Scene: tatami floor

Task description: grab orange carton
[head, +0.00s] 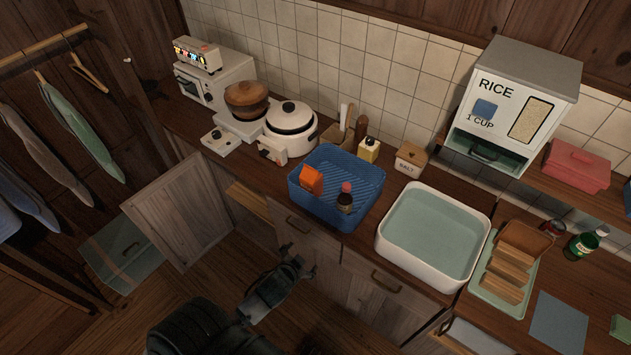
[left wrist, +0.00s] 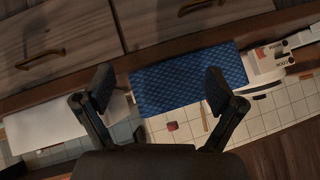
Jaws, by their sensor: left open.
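The orange carton (head: 312,180) stands in the left part of a blue ribbed basket (head: 330,211) on the counter. A dark bottle with a red cap (head: 345,199) stands in the same basket, to the carton's right. My left gripper (head: 300,261) is open and empty, in front of the drawers and below the basket in the head view. In the left wrist view its two fingers (left wrist: 160,90) are spread apart, with the blue basket (left wrist: 185,82) beyond them. I cannot make out the carton there. My right gripper is not in view.
A white basin (head: 387,251) stands right of the basket. A white rice cooker (head: 290,125) and a small yellow bottle (head: 369,150) stand behind it. An open cabinet door (head: 180,215) juts out at the left. Drawer handles (head: 298,225) face my left arm.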

